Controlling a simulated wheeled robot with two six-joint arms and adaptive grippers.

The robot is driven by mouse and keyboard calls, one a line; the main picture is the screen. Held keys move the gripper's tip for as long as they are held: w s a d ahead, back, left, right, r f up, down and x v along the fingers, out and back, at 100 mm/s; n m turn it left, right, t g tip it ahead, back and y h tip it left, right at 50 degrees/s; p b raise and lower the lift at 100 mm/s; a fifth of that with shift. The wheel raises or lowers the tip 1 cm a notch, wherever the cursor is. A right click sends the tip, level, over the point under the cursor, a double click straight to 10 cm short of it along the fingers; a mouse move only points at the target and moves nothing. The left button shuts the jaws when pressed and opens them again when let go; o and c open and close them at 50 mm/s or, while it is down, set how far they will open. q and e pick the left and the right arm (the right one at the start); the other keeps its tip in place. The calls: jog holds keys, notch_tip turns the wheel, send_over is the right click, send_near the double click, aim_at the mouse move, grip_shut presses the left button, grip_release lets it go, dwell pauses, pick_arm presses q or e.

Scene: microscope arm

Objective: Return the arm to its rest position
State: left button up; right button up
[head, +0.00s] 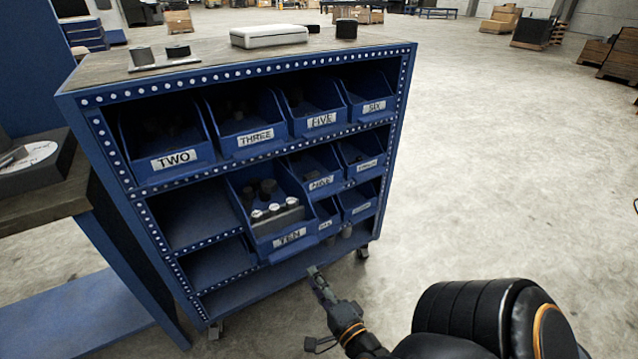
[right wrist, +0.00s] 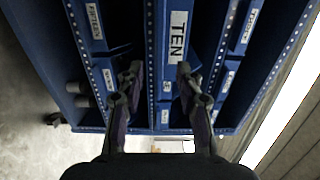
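My right arm (head: 440,340) comes in from the bottom right of the head view. Its gripper (head: 315,272) is in front of and just below the blue bin labelled TEN (head: 266,240), apart from it as far as I can tell. In the right wrist view the two fingers (right wrist: 157,74) are spread apart with nothing held between them. The TEN label (right wrist: 177,37) shows beyond the fingertips. Bin TEN sticks out of the rack and holds silver-topped and dark cylindrical parts. My left gripper is not in view.
The blue rack (head: 150,226) holds several labelled bins, including TWO (head: 174,160) and THREE (head: 256,138). A white case (head: 268,36) and dark cylinders lie on its top. A bench (head: 40,205) stands at the left. The concrete floor (head: 500,150) to the right is clear.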

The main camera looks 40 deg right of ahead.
jog(key=shift+v, duration=0.9)
